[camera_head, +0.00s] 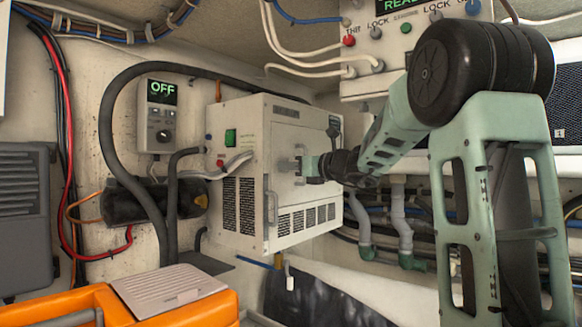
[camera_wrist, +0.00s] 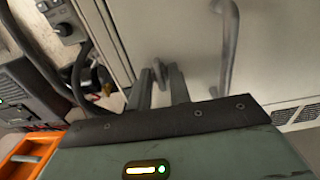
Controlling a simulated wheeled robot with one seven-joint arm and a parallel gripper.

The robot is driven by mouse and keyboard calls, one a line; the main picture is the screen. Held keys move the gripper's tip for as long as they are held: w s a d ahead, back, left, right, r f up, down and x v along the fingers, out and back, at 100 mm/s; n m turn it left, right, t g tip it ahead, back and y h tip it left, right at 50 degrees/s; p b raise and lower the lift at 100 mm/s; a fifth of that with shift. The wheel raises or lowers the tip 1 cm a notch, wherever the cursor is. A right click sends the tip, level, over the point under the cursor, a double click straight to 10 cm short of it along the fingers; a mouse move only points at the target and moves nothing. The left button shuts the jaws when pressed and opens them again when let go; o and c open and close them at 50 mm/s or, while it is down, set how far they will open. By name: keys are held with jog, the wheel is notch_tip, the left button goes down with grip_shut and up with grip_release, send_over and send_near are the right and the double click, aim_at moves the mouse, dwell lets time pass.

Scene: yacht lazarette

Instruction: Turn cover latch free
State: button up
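The pale equipment cabinet (camera_head: 288,140) has a cover door on its front, which looks closed. The cover latch (camera_wrist: 158,70) is a small grey tab near the door's edge in the wrist view. In the head view my gripper hides most of it. My gripper (camera_head: 303,166) reaches the door from the right. In the wrist view its two fingers (camera_wrist: 160,88) stand apart, one on each side of the latch. Contact with the latch cannot be made out. A curved bar handle (camera_head: 270,208) is on the door; it also shows in the wrist view (camera_wrist: 230,45).
A control box (camera_head: 158,112) reading OFF is on the wall to the left, with a knob. Hoses and cables run around the cabinet. A panel with lamps and switches (camera_head: 400,40) hangs above my arm. An orange case (camera_head: 60,305) is at lower left.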

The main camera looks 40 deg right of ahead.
grip_shut()
jog(key=shift+f+b, duration=0.15)
jog(key=shift+b, duration=0.3)
jog(key=shift+n+b, duration=9)
jog(key=shift+b, duration=1.95)
